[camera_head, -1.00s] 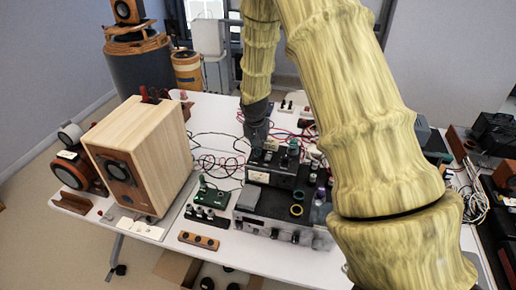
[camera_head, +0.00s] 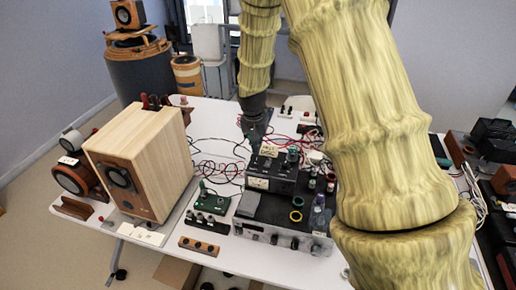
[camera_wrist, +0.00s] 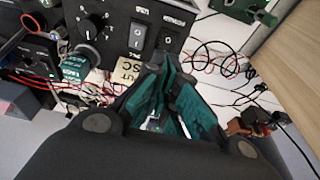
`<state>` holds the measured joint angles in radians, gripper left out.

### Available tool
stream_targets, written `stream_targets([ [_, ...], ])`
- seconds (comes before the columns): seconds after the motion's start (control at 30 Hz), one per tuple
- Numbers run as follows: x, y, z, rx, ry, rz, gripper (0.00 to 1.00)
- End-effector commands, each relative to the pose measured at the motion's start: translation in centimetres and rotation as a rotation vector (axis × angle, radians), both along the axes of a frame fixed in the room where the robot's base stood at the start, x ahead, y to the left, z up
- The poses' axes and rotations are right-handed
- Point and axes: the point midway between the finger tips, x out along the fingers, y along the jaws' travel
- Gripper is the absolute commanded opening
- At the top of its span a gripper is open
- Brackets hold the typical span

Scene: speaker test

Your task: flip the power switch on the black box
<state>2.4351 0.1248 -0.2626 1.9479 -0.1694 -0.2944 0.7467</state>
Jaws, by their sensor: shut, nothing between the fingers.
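The black box (camera_head: 270,176) sits on top of wider equipment near the middle of the table. In the wrist view its black panel (camera_wrist: 117,22) fills the upper left, with two light rocker switches, a left one (camera_wrist: 137,36) and a right one (camera_wrist: 165,42), and a round dial (camera_wrist: 92,26). My gripper (camera_wrist: 164,68) is shut and empty, its teal and black fingers together. Its tips appear close below the right switch; I cannot tell whether they touch. In the head view my gripper (camera_head: 254,143) is at the box's back edge.
A wooden speaker (camera_head: 160,140) stands to the left. A green circuit board (camera_head: 210,203) lies between it and the equipment. Red and black cables (camera_head: 215,168) cover the table behind. A paper label (camera_wrist: 125,72) hangs below the panel. My arm hides the table's right part.

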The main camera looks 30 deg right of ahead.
Motion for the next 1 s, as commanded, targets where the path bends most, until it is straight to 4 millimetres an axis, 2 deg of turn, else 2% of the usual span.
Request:
stream_targets([
  [0.53, -1.9, 2.3, 5.4, -0.001, -0.002, 0.001, 0.00],
  [0.73, -2.3, 2.7, 6.3, -0.001, -0.001, 0.000, 0.00],
  [1.0, -2.3, 2.8, 6.5, 0.000, 0.000, 0.000, 0.00],
])
